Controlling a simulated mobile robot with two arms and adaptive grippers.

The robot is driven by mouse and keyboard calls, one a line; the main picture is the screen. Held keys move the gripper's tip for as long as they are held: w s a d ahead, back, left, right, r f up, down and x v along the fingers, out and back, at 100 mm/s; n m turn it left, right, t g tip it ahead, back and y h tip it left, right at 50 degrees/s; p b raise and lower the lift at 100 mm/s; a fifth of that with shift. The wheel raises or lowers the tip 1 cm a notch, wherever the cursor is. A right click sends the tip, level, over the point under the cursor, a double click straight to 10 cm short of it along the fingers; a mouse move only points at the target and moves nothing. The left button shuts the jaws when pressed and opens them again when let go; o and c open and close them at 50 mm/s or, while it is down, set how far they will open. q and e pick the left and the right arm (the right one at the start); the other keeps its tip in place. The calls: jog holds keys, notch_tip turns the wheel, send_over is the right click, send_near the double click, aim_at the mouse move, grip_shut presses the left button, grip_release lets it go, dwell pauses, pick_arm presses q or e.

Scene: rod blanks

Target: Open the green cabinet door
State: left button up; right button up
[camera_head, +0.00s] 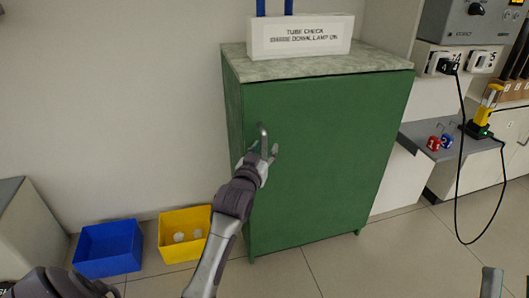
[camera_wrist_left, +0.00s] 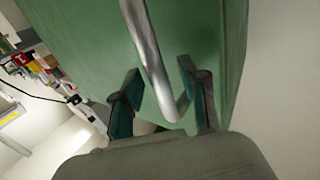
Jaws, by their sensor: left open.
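The green cabinet (camera_head: 320,160) stands against the wall in the head view, and its front door looks shut. A grey metal bar handle (camera_head: 264,136) is upright near the door's left edge. My left gripper (camera_head: 263,154) is at the handle's lower part, in front of the door. In the left wrist view, the handle (camera_wrist_left: 148,55) runs down between the two spread fingers of the left gripper (camera_wrist_left: 158,100), with gaps showing beside it. The green door (camera_wrist_left: 205,28) fills the space behind.
A white sign box (camera_head: 301,36) stands on the cabinet top. A blue bin (camera_head: 108,247) and a yellow bin (camera_head: 185,234) sit on the floor at left. A grey shelf (camera_head: 470,143) with cubes and a cable is at right. The floor before the cabinet looks clear.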

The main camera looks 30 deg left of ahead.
pick_arm(q)
jog(key=shift+w, duration=0.15)
grip_shut()
dwell(0.4)
